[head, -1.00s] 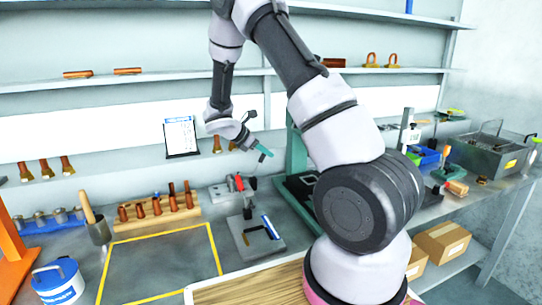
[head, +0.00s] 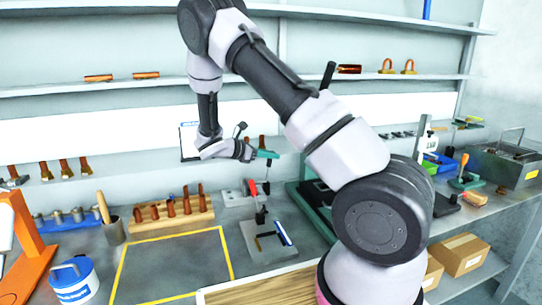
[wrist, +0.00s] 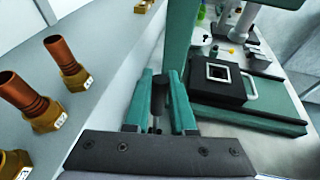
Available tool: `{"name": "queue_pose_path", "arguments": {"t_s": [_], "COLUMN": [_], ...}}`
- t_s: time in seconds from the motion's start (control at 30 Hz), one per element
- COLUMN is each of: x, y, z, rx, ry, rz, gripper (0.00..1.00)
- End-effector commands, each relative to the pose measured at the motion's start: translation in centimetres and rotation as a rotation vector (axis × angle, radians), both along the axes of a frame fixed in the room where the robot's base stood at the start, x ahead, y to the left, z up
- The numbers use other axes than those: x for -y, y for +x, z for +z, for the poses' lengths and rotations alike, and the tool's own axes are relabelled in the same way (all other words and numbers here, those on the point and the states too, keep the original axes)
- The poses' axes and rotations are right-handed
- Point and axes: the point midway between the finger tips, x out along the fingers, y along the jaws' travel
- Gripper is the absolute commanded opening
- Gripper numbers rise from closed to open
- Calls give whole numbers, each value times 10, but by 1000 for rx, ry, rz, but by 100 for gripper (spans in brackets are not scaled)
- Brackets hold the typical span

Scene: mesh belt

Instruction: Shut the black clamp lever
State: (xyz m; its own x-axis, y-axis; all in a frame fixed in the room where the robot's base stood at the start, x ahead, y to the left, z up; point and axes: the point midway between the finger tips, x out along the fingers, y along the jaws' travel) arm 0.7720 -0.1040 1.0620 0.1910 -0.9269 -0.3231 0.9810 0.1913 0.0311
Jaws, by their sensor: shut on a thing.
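My gripper (head: 268,154) has green fingers and is over the bench, above a small clamp fixture. In the wrist view, its two fingers (wrist: 160,105) are closed around a dark upright grip, which looks like the black clamp lever (wrist: 159,92). Thin rods show below the grip; the rest of the clamp is hidden by the gripper. Contact between fingers and lever is too small to tell there.
A green press (head: 315,205) stands right of the fixture; its black base (wrist: 222,82) shows in the wrist view. A wooden rack (head: 172,213) with copper parts is at left. Copper fittings (wrist: 38,108) line the shelf at left. The yellow-outlined area (head: 175,262) is clear.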

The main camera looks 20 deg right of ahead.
Motion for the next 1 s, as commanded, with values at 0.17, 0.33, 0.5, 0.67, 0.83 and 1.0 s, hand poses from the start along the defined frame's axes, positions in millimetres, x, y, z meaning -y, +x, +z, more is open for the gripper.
{"name": "queue_pose_path", "arguments": {"t_s": [0.17, 0.33, 0.5, 0.67, 0.83, 1.0], "x": [-2, -2, -1, -11, -39, -72], "y": [0, 0, 0, -1, -7, -14], "z": [0, 0, 0, 3, 13, 24], "rx": [0, 0, -1, 1, 3, 3], "ry": [2, 2, 2, 3, 3, 3], "rz": [4, 3, 2, 5, 6, 6], "gripper": [31, 53, 53, 53, 53, 53]}}
